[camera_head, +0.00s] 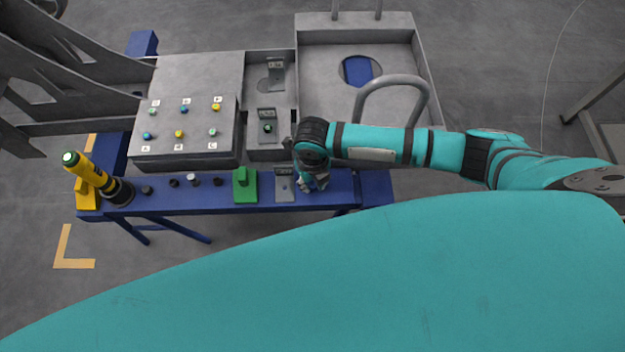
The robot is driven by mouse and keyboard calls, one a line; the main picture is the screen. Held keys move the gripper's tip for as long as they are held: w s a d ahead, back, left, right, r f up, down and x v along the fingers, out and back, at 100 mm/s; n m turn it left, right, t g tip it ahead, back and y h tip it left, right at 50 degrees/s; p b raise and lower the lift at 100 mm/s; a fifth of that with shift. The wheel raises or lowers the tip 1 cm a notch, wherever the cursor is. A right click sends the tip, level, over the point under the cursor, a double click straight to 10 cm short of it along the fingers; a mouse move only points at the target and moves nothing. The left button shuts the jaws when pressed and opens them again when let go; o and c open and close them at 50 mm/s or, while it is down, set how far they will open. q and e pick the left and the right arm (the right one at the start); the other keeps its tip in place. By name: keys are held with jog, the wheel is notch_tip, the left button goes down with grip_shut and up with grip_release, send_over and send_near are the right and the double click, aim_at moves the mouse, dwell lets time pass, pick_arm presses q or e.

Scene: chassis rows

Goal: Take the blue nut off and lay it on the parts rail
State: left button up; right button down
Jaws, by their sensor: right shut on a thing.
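My right gripper (312,182) points down over the right part of the blue rail (335,188), just right of a small grey bracket. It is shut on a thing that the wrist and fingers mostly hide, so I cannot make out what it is. Two blue nuts show on the grey panel (195,70), one in the back row (184,110) and one at the front left (146,135). Yellow and green nuts sit on the panel beside them, with letter labels. My left gripper is not in view.
On the rail stand a yellow-black tool (97,178) at the left, several small dark pegs, a green block (244,184) and the grey bracket (284,185). Behind are grey trays (355,28) with a curved tube handle (390,80). Grey frame parts (75,75) fill the upper left.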

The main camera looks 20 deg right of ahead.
jog(key=shift+f+b, duration=0.3)
jog(key=shift+f, duration=0.25)
jog(key=c, duration=1.1)
grip_release()
jog(key=shift+r, duration=0.1)
notch_tip(320, 180, up, 12)
jog(key=shift+f, duration=0.1)
